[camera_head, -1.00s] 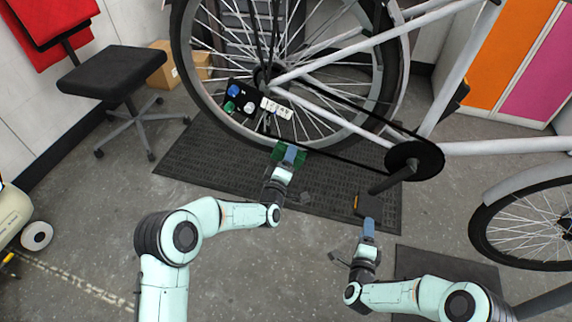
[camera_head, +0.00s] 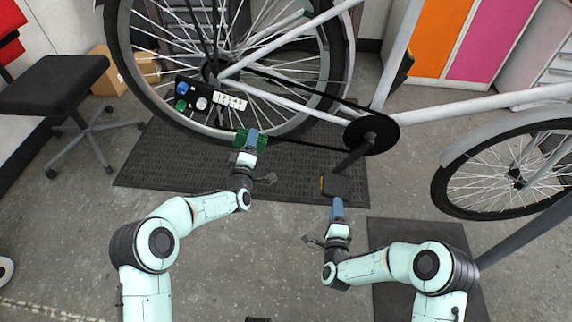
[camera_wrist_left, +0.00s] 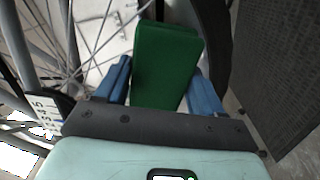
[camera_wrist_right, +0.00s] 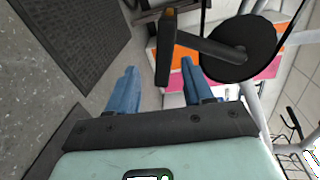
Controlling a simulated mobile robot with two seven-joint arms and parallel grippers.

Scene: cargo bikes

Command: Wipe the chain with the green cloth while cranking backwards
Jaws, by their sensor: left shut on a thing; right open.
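The green cloth (camera_head: 240,139) is a folded block between the blue fingers of my left gripper (camera_head: 250,142), which is shut on it. It also shows in the left wrist view (camera_wrist_left: 166,60). The cloth is near the lower chain run (camera_head: 300,145); I cannot tell whether they touch. The black chainring (camera_head: 371,134) carries a crank (camera_head: 352,160) pointing down-left to a dark pedal (camera_head: 337,186). My right gripper (camera_head: 337,204) is open and empty just below the pedal. In the right wrist view, the pedal (camera_wrist_right: 163,48) stands ahead between the open fingers (camera_wrist_right: 158,78).
A panel (camera_head: 208,97) with coloured caps and a white label is by the rear wheel hub. A black mat (camera_head: 150,165) lies under the wheel. A stool (camera_head: 55,85) stands at left, the front wheel (camera_head: 515,170) at right.

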